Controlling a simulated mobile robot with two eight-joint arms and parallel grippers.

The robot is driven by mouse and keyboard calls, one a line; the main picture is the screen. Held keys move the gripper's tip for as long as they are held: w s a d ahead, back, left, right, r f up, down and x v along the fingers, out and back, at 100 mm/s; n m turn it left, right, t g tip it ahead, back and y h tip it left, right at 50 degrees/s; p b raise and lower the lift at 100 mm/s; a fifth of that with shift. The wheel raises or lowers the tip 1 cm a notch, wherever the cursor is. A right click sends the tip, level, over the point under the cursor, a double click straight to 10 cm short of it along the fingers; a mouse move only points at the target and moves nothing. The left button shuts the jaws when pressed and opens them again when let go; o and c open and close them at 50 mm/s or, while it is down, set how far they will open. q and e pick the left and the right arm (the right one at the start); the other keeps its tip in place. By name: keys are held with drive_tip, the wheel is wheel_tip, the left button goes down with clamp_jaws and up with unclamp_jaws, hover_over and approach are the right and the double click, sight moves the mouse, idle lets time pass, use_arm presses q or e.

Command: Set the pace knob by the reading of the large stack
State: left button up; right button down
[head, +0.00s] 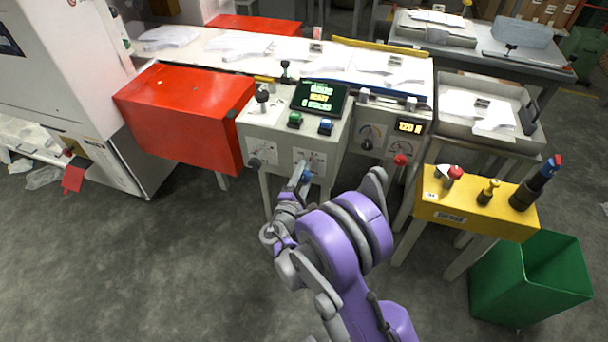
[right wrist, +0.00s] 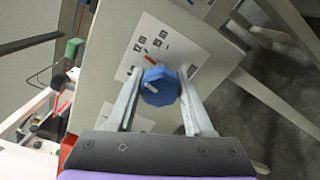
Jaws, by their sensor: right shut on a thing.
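A blue knob (right wrist: 160,87) with a pale pointer line sits on a white scale plate (right wrist: 165,50) with printed marks. My right gripper (right wrist: 161,90) has its two fingers closed around it, one on each side. In the head view my right gripper (head: 303,173) reaches the front of the grey console (head: 280,140), mostly hiding the blue knob there. The knob's name cannot be read. White stacks of film (head: 240,46) lie on the long bench, and another (head: 480,108) lies in the grey tray; I cannot tell which is the large one. My left gripper is not in view.
The console carries a dark display (head: 319,97) with green and yellow text. A dial (head: 367,137) and a small yellow readout (head: 410,127) are to its right. A red box (head: 185,105), yellow stand (head: 475,210) and green bin (head: 530,280) flank the open floor.

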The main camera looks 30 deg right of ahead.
drive_tip(key=shift+m, duration=0.8)
drive_tip(key=shift+c, duration=1.4)
unclamp_jaws()
drive_tip(key=v, duration=1.1)
drive_tip(key=shift+p, duration=0.45)
